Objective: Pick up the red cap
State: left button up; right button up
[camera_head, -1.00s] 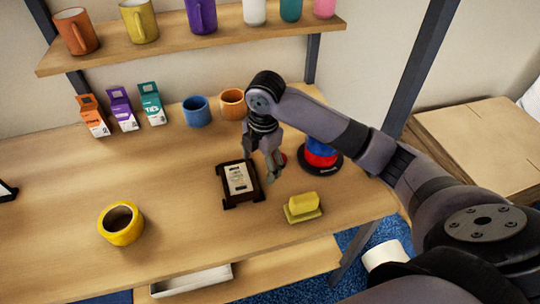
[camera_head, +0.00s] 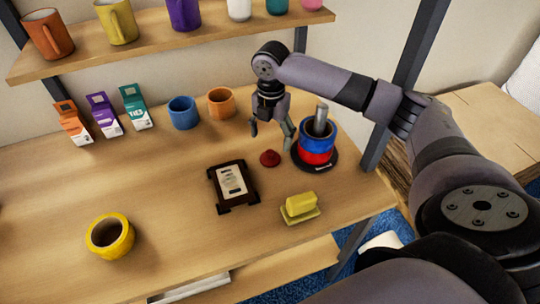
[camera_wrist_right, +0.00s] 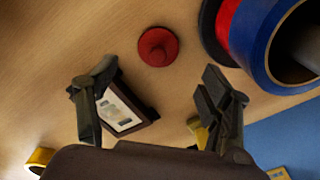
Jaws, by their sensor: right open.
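The red cap (camera_head: 269,158) lies on the wooden table between the dark framed stand and the tape rolls. In the right wrist view the red cap (camera_wrist_right: 158,46) shows as a round disc with a small knob, beyond my fingertips and apart from them. My right gripper (camera_head: 271,138) is open and empty, above the table just behind the cap in the head view. In the right wrist view its two fingers (camera_wrist_right: 155,90) are wide apart. My left gripper is not in view.
A red and a blue tape roll (camera_head: 318,138) sit on a dark base with a grey post, close right of the cap. The table's left middle is clear.

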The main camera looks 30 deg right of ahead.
aim_at(270, 151)
jog(key=shift+f, duration=0.9)
jog(key=shift+a+f+p, duration=0.1)
jog(key=shift+f+p, duration=0.65)
jog(key=shift+f, duration=1.95)
jog(key=shift+c, duration=0.3)
jog(key=c, duration=1)
jog(key=shift+r, duration=0.1)
